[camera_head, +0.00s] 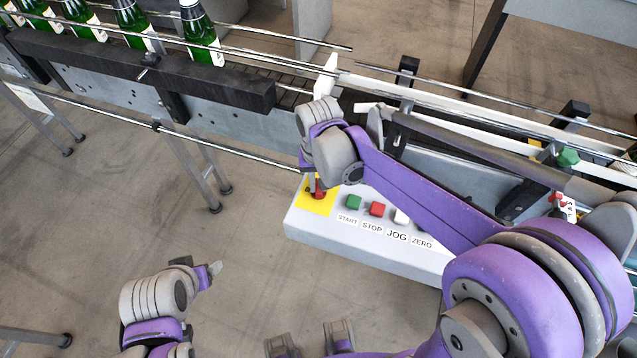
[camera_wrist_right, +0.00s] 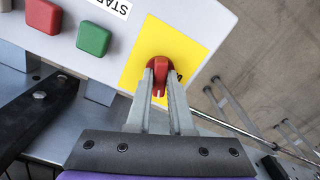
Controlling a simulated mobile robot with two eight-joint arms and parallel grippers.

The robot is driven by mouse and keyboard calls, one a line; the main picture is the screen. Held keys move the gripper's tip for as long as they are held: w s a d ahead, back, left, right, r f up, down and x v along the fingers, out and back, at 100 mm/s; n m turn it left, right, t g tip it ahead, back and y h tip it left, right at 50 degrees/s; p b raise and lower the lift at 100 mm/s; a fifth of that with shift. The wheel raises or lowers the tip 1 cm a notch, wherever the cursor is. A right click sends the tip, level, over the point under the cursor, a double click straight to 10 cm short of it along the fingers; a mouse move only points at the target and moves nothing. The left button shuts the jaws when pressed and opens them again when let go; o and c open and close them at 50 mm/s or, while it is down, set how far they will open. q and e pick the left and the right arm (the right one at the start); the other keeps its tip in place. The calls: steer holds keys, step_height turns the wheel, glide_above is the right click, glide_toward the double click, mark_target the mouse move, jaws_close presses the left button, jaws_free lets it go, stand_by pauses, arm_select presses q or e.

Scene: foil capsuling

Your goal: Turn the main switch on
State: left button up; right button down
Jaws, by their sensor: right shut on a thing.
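The main switch is a red rotary knob (camera_wrist_right: 160,70) on a yellow plate at the left end of the grey control panel. In the head view the red knob (camera_head: 319,188) shows just below my right gripper (camera_head: 316,183), which reaches down over it. In the right wrist view the two fingertips of the right gripper (camera_wrist_right: 160,82) are shut on the red knob, one on each side. The yellow plate (camera_wrist_right: 186,46) lies behind the knob. My left gripper (camera_head: 212,272) is at the lower left, away from the panel; its opening is unclear.
The panel (camera_head: 300,222) has a green START button (camera_head: 353,202), a red STOP button (camera_head: 377,209) and a white JOG button (camera_head: 402,216) to the right of the switch. A conveyor with green bottles (camera_head: 200,35) and metal rails runs behind.

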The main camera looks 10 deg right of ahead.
steer(key=shift+m, duration=2.3)
steer(key=c, duration=0.8)
jaws_free()
step_height(320, 180, up, 11)
steer(key=shift+f, duration=0.1)
